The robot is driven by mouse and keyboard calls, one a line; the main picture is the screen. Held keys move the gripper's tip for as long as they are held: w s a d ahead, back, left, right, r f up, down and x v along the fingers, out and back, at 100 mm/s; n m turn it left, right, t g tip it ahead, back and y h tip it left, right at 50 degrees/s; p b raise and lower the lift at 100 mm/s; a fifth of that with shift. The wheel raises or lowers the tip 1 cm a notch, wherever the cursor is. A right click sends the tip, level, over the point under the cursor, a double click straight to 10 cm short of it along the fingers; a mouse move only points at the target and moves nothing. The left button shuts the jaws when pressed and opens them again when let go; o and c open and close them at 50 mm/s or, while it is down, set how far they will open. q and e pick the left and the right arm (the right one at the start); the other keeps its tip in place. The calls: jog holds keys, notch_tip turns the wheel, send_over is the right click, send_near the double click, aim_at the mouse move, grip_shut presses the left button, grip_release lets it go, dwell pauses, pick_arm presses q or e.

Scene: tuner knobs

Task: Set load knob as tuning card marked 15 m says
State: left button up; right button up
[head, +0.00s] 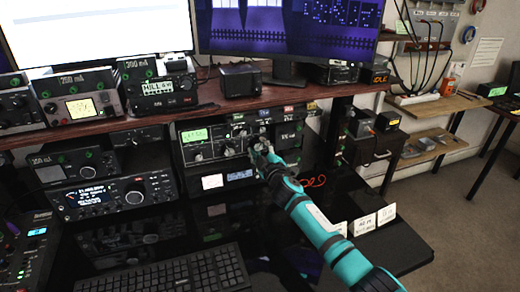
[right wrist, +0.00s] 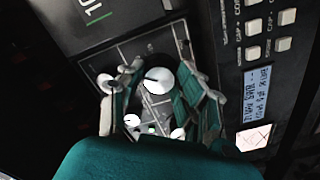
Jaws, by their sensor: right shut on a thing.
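My right gripper (head: 262,152) reaches the front of the dark radio unit (head: 200,153) under the wooden shelf, at its right part. In the right wrist view the two fingers (right wrist: 160,92) stand on either side of a round white knob (right wrist: 158,80) with a dark pointer line, shut on it. I cannot read a label that names this knob. Smaller white knobs (right wrist: 131,121) sit below it. White cards (head: 387,214) stand on the black desk at the right; their writing is too small to read. My left gripper is not in view.
A keyboard (head: 180,270) lies on the black desk in front. Other radios (head: 115,195) stand at the left, and monitors (head: 290,25) stand on the shelf (head: 215,108) above. Orange cable (head: 315,181) lies beside my right arm.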

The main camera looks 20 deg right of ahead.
jog(key=shift+f, duration=0.1)
dwell(0.3)
jog(key=o, duration=1.1)
jog(key=shift+o, duration=0.2)
jog(key=s, duration=1.2)
jog(key=shift+d, duration=0.2)
